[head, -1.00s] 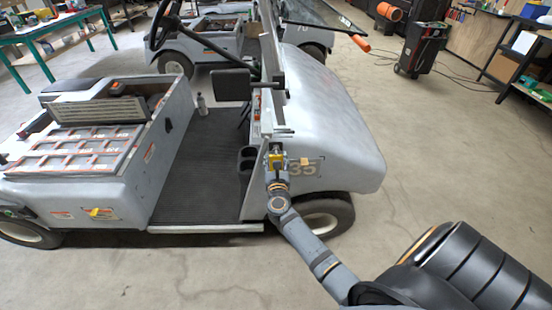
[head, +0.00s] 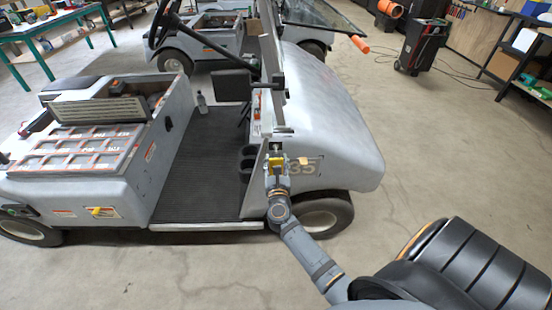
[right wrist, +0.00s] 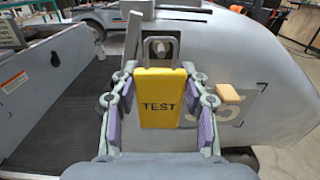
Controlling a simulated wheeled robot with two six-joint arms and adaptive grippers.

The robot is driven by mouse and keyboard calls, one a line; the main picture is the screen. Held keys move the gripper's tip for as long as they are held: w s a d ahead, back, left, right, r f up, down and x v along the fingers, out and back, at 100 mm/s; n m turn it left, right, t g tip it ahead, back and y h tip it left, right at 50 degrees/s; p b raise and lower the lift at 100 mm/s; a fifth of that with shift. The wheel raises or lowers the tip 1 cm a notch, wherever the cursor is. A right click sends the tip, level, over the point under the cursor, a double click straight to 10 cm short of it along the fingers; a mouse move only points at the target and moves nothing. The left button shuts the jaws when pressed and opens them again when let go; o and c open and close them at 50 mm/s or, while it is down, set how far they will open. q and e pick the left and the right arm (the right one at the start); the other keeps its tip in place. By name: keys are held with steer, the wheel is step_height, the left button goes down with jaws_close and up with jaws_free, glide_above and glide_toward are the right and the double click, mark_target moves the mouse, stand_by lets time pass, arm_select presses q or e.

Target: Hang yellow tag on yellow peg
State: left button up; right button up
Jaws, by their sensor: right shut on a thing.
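The yellow tag (right wrist: 160,98) reads "TEST" and has a grey loop (right wrist: 161,45) at its top. It is upright in the right wrist view, and shows small in the head view (head: 276,160). My right gripper (head: 277,172) is shut on it, with purple pads at its sides, in front of the cart's front panel. A round light knob (right wrist: 159,47) shows within the loop; I cannot tell whether the loop is around it or only in front. My left gripper is out of view.
The grey cart (head: 330,120) stands close to my right arm, with its windshield post (head: 273,75) and front wheel (head: 323,212) near the gripper.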

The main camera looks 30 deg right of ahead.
mark_target(276, 163)
steer(key=shift+s+a+r, duration=0.2)
steer(key=shift+s+a, duration=0.1)
steer(key=shift+s, duration=0.3)
steer(key=shift+a, duration=0.1)
steer(key=shift+s+a+f, duration=0.1)
steer(key=shift+s+a, duration=0.05)
steer(key=shift+s, duration=0.2)
steer(key=shift+v, duration=2.05)
